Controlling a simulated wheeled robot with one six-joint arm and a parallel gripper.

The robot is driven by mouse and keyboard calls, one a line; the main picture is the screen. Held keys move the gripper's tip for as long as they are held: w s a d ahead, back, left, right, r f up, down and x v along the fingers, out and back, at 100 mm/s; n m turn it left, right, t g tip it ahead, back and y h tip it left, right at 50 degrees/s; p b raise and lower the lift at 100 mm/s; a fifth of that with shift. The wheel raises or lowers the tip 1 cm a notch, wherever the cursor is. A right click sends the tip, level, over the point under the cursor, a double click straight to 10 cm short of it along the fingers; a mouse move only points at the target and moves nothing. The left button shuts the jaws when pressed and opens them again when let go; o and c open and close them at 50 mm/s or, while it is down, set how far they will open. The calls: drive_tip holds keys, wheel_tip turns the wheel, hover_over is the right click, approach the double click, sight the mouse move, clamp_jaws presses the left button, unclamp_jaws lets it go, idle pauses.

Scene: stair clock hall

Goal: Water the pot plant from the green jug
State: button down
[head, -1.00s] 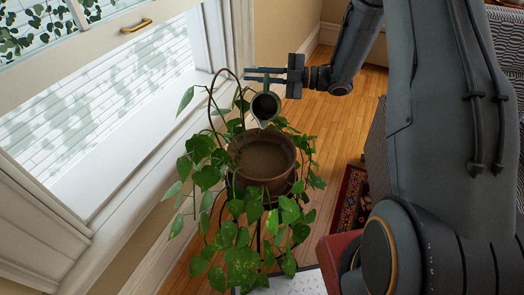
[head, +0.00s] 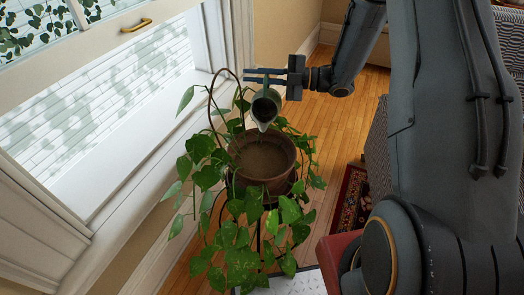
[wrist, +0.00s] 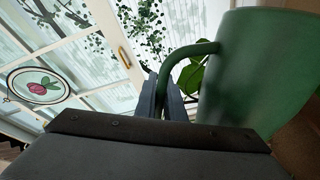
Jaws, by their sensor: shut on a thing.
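The pot plant (head: 262,182) stands by the window in the head view, a brown pot with trailing green leaves and bare brown soil. My gripper (head: 264,76) is shut on the green jug (head: 265,104) above the back of the pot. The jug is tilted, its mouth and pale spout facing down toward the soil. No stream of water can be made out. In the wrist view the jug (wrist: 252,80) fills the right side, and my gripper's fingers (wrist: 165,98) are closed on its handle.
The window (head: 95,120) with its white frame and brass handle is close on the left. A thin dark hoop (head: 213,95) rises behind the pot. A patterned rug (head: 350,200) lies on the wooden floor to the right.

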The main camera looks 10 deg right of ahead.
drive_tip(key=shift+s+a+r+n, duration=0.15)
drive_tip(key=shift+s+n, duration=0.35)
drive_tip(key=shift+s, duration=0.05)
drive_tip(key=shift+s+a+r+n, duration=0.1)
drive_tip(key=shift+s+a+n, duration=0.05)
drive_tip(key=shift+s+n, duration=0.35)
idle(2.1)
drive_tip(key=shift+w+d+f+m, duration=0.1)
drive_tip(key=shift+w+d+m, duration=0.05)
drive_tip(key=shift+w+m, duration=0.4)
drive_tip(key=shift+w+d+f+m, duration=0.1)
drive_tip(key=shift+w+d+m, duration=0.05)
drive_tip(key=shift+w+m, duration=0.35)
drive_tip(key=shift+w+d+f+m, duration=0.15)
drive_tip(key=shift+w+f+m, duration=0.1)
drive_tip(key=shift+w+m, duration=0.45)
drive_tip(key=shift+w+d+f+m, duration=0.2)
drive_tip(key=shift+w+m, duration=0.25)
drive_tip(key=shift+m, duration=0.3)
drive_tip(key=shift+w+f, duration=0.1)
drive_tip(key=shift+f, duration=0.05)
